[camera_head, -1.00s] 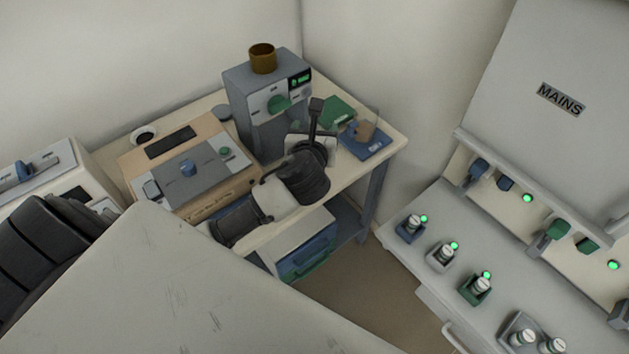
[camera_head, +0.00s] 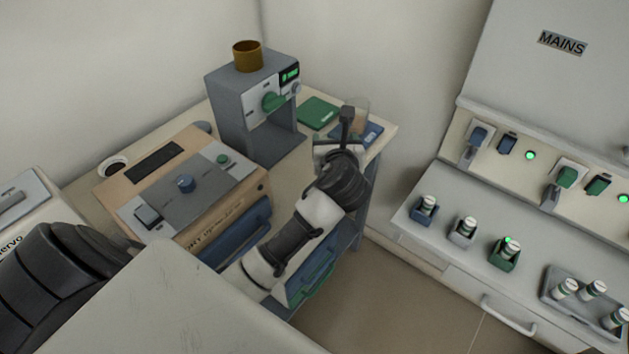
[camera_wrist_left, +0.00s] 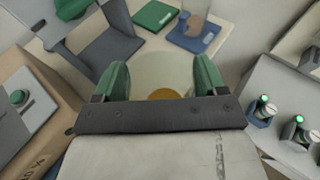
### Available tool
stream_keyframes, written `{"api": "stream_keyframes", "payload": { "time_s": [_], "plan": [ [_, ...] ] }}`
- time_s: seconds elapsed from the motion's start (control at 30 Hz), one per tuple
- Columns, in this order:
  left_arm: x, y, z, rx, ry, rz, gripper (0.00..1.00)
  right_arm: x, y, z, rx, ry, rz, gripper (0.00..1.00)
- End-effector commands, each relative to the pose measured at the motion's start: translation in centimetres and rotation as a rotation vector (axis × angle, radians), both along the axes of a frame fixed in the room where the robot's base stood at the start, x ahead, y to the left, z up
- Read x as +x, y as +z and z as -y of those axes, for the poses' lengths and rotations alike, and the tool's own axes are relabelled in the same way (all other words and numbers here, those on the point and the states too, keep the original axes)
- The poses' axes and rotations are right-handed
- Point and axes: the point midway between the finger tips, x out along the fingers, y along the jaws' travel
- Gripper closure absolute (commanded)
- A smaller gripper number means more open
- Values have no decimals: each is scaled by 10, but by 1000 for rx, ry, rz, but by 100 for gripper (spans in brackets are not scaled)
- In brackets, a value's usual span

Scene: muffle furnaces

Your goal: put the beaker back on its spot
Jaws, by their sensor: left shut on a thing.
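My left gripper (camera_head: 336,146) reaches over the bench's front right. In the left wrist view its green-padded fingers (camera_wrist_left: 162,76) are shut on a clear round beaker (camera_wrist_left: 150,66) with amber at its bottom. In the head view my wrist hides this beaker. A green mat (camera_head: 318,112) lies bare right of the grey furnace; it also shows in the wrist view (camera_wrist_left: 155,15). A blue mat (camera_head: 371,132) lies to its right and bears another clear beaker (camera_wrist_left: 194,26) with tan content. The held beaker is apart from both mats in the wrist view. My right gripper is not seen.
The grey furnace (camera_head: 240,110) with a brown pot (camera_head: 247,55) on top stands left of the mats. A tan unit (camera_head: 185,190) is nearer. A wall stands behind the bench. A separate counter (camera_head: 450,260) with several vials is at the right.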

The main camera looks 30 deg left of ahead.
Motion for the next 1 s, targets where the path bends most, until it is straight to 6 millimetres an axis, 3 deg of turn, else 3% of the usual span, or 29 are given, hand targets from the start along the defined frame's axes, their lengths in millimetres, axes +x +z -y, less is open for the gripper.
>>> {"api": "stream_keyframes", "payload": {
  "time_s": [0.03,0.2,0.33,0.5,1.0],
  "plan": [
    [17,-8,-1,-8,51,3,73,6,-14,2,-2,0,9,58],
    [56,-11,1,-5,187,1,73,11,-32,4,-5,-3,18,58],
    [73,-9,7,-3,241,1,73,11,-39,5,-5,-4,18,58],
    [81,-10,6,1,270,0,73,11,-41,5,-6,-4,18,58],
    [68,-69,-92,2,271,-2,73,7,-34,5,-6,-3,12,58]
  ]
}}
